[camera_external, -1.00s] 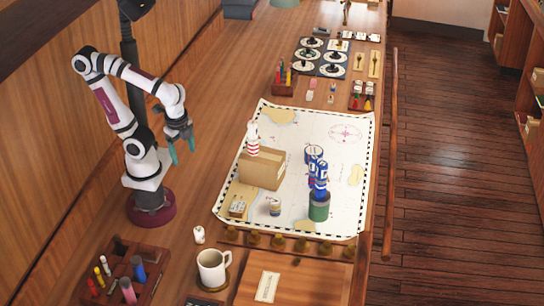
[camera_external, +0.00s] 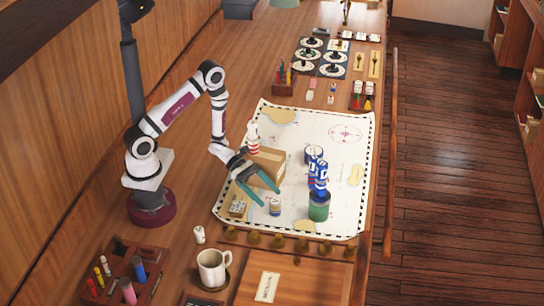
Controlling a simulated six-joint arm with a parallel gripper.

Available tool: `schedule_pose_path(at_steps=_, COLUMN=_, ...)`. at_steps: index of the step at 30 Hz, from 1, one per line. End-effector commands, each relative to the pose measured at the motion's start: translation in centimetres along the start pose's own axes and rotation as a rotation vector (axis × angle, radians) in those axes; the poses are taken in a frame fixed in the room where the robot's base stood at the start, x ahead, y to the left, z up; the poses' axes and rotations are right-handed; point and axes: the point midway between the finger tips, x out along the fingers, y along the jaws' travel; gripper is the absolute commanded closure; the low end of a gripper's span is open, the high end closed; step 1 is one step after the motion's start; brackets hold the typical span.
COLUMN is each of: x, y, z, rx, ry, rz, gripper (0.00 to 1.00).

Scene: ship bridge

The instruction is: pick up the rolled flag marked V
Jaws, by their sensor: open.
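No letter V is readable at this size, so I cannot tell which thing is the rolled flag marked V. A red-and-white banded upright piece (camera_external: 253,140) stands behind the cardboard box (camera_external: 270,160). Blue-and-white rolled shapes (camera_external: 318,172) stand on or in a green cylinder (camera_external: 319,207) on the chart. My gripper (camera_external: 270,196) is open and empty, its teal fingers pointing down and right. In the picture its fingers lie in front of the box and just above a small can (camera_external: 275,208). Its height above the chart is unclear.
The chart (camera_external: 340,150) covers the table's middle, with bare paper behind the box. A small block (camera_external: 237,207) lies left of the can. Several brass knobs (camera_external: 277,241) line the chart's front edge. A mug (camera_external: 211,266) and a wooden rack (camera_external: 150,282) stand in front.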

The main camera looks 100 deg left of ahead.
Motion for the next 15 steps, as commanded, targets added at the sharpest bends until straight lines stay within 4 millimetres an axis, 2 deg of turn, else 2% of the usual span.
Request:
schedule_pose_path(at_steps=5, x=2.3, y=0.3, z=-0.6, rx=-0.022, ry=0.005, rz=0.016, gripper=0.18)
schedule_pose_path(at_steps=12, x=6.8, y=0.3, z=-0.7, rx=-0.019, ry=0.005, rz=0.015, gripper=0.18)
schedule_pose_path(at_steps=15, x=7.4, y=0.4, z=-0.6, rx=-0.019, ry=0.005, rz=0.017, gripper=0.18)
